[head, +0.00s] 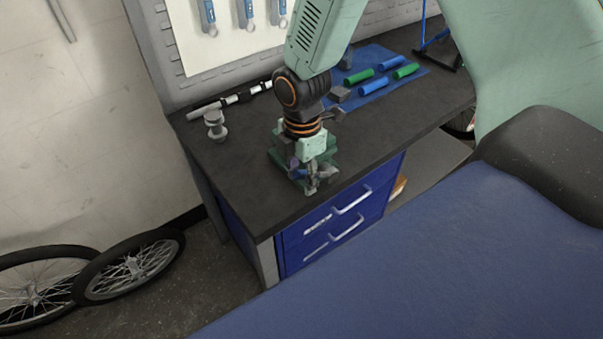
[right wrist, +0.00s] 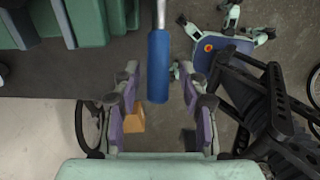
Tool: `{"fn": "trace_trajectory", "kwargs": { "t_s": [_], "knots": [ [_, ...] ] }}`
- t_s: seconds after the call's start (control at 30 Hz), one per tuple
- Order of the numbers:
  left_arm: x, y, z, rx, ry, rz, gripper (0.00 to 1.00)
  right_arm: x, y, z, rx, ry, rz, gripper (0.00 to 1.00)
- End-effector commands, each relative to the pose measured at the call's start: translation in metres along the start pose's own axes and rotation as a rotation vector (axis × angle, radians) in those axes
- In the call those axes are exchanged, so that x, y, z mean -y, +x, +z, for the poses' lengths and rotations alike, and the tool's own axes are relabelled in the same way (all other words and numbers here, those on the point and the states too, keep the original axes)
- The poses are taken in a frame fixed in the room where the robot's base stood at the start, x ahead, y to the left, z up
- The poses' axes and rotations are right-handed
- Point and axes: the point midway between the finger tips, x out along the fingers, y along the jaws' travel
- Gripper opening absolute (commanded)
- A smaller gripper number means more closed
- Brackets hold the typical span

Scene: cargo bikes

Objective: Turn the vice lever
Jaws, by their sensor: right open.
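The green vice (head: 285,158) stands near the front edge of the dark workbench, partly hidden behind my right arm. In the right wrist view its green body (right wrist: 90,22) shows at the upper left. The vice lever (right wrist: 158,65) has a blue grip on a metal rod and comes in from the top of that view. My right gripper (right wrist: 158,88) is open, with its fingers on either side of the blue grip; no finger visibly touches it. In the head view the right gripper (head: 316,178) is at the vice's front, pointing down. My left gripper is not in view.
The workbench (head: 240,170) has blue drawers with handles (head: 350,200). A blue mat (head: 372,55) with green and blue cylinders lies at the back. A grey spool-like part (head: 214,124) and a metal tube (head: 207,110) lie on the left. Wheels (head: 130,265) stand on the floor.

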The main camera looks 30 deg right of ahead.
Motion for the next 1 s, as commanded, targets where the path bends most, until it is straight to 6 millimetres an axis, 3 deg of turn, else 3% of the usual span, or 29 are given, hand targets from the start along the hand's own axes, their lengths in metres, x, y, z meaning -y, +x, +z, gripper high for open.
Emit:
{"fn": "trace_trajectory", "kwargs": {
  "t_s": [0.13,0.63,1.0],
  "knots": [
    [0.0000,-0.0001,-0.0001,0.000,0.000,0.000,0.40,-0.0013,-0.0002,0.0002,0.000,0.000,0.000,0.43],
    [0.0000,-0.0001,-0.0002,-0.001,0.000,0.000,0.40,-0.0006,-0.0001,0.0002,0.000,0.000,-0.002,0.00],
    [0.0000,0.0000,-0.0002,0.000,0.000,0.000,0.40,0.0001,0.0005,0.0001,0.000,0.000,-0.004,0.00]
  ]
}}
